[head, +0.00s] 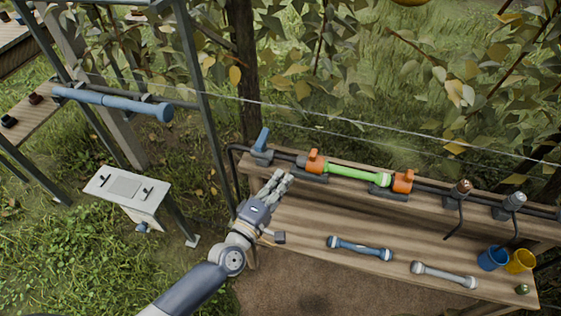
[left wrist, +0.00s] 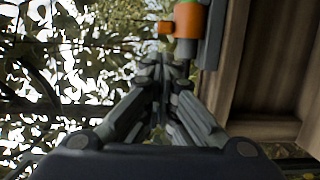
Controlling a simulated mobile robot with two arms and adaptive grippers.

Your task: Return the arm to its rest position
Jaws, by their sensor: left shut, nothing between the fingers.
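My left arm comes in from the bottom left of the head view. Its left gripper (head: 279,182) is over the left end of the wooden bench (head: 300,226), close to the front of the pipe rail. The gripper is shut and empty. In the left wrist view the closed fingers (left wrist: 160,75) fill the middle, with an orange valve (left wrist: 188,20) just beyond them. My right gripper does not show.
A green tube (head: 355,175) sits between orange valves (head: 403,181) on the rail. A blue-ended bar (head: 360,249) and a grey bar (head: 444,275) lie on the bench. Blue (head: 492,259) and yellow (head: 520,261) cups stand right. A metal post (head: 205,90) rises left of my gripper.

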